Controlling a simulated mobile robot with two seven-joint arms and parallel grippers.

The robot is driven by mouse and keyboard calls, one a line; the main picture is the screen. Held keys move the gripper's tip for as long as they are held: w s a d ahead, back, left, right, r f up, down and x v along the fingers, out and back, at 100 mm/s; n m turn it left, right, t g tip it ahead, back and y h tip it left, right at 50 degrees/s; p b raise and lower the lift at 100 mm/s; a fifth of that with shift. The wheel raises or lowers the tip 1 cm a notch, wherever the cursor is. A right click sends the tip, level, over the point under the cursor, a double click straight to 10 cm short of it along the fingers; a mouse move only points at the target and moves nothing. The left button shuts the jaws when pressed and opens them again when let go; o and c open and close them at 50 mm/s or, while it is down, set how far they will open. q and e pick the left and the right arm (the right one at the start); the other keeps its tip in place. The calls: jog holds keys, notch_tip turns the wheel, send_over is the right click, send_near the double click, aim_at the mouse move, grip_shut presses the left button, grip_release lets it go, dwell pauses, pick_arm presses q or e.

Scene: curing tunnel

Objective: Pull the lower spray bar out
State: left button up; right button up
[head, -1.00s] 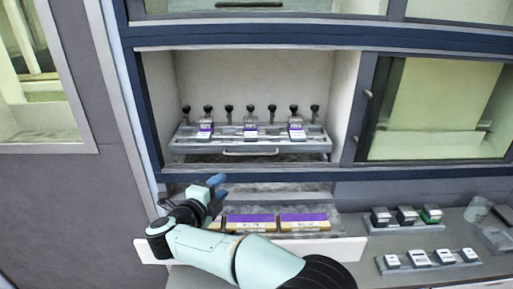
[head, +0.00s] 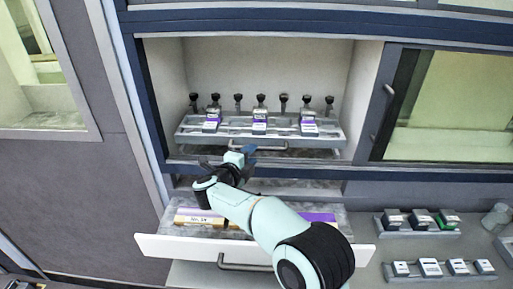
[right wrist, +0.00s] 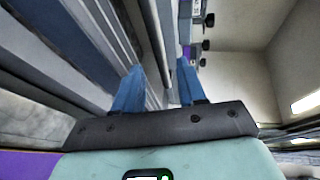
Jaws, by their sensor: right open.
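A grey spray bar (head: 187,130) with a row of black knobs and several small white-and-purple labelled blocks lies in the open tunnel bay. A thin handle (head: 275,149) runs along its front edge. My right gripper (head: 247,151) has its blue fingers by the left end of this handle. In the right wrist view the right gripper (right wrist: 157,86) shows its two blue fingers apart, with grey edges running past between them. I cannot tell whether either finger touches the handle. My left gripper is not in view.
Below the bay, a white-fronted drawer (head: 190,248) stands pulled out, with purple-and-tan boxes in it, partly hidden by my right arm. A blue frame edge (head: 300,171) crosses below the bay. Racks of small blocks (head: 430,270) and a clear cup (head: 495,216) stand at right.

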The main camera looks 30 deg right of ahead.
jog(key=shift+p+x, duration=0.4)
jog(key=shift+x, duration=1.9)
grip_shut()
